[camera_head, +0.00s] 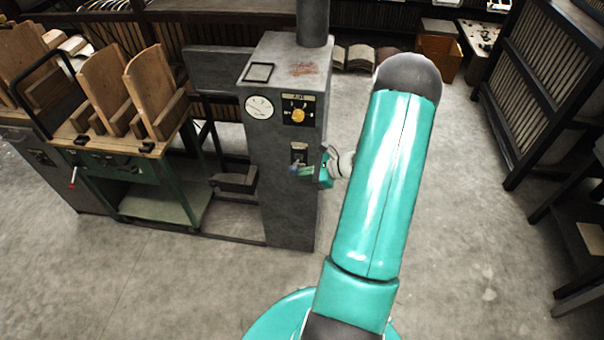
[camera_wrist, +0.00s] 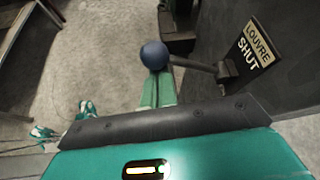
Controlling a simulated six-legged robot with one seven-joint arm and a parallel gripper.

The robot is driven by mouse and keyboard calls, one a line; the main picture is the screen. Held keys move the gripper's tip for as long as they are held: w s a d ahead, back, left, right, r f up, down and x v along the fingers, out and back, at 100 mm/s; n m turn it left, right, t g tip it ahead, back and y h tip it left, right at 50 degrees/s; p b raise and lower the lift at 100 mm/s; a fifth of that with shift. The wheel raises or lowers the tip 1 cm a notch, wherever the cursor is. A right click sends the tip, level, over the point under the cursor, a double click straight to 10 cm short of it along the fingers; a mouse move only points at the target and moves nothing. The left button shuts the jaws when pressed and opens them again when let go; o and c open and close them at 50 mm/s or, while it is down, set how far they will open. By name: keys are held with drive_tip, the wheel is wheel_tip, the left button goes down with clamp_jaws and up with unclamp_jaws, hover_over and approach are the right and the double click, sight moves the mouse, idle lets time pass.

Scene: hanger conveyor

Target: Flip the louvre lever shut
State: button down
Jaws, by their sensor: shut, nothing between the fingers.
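The louvre lever shows in the wrist view as a dark blue ball knob (camera_wrist: 153,55) on a grey rod (camera_wrist: 194,65). The rod sticks out from a pivot beside a dark plate lettered "LOUVRE SHUT" (camera_wrist: 255,50). My gripper (camera_wrist: 157,86) is shut and empty, its green fingers right by the knob, which overlaps their tips. I cannot tell whether they touch. In the head view my gripper (camera_head: 303,171) is at the front of the grey cabinet (camera_head: 285,215), just below the small lever plate (camera_head: 299,152). The lever is small and partly hidden there.
The cabinet carries a round gauge (camera_head: 259,107) and a yellow dial (camera_head: 298,115). A green cart (camera_head: 150,205) with wooden pieces stands at left. Slatted dark racks (camera_head: 545,100) stand at right. The concrete floor in front is clear.

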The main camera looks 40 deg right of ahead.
wheel_tip(320, 180, down, 4)
drive_tip(key=v, duration=1)
drive_tip(key=shift+d, duration=0.45)
drive_tip(key=shift+s+r, duration=0.1)
drive_tip(key=w+a+r+n+g, duration=0.2)
drive_tip(key=a+r+n+g, duration=0.3)
drive_tip(key=a+r, duration=0.45)
drive_tip(key=w+a+r+n+g, duration=0.2)
drive_tip(key=w+a+r+n, duration=0.1)
drive_tip(key=a+r+n, duration=0.65)
drive_tip(key=s+a+r+n+t+h, duration=0.1)
drive_tip(key=s+a+r+n+h, duration=0.2)
drive_tip(key=s+a+r+n, duration=0.2)
drive_tip(key=s+a+r+n+t+h, duration=0.1)
drive_tip(key=s+a+r+n+h, duration=0.2)
drive_tip(key=a, duration=0.9)
drive_tip(key=s+r+n, duration=0.3)
drive_tip(key=r+n, duration=0.1)
drive_tip(key=n, duration=0.1)
drive_tip(key=shift+a+h, duration=0.3)
drive_tip(key=shift+h, duration=0.1)
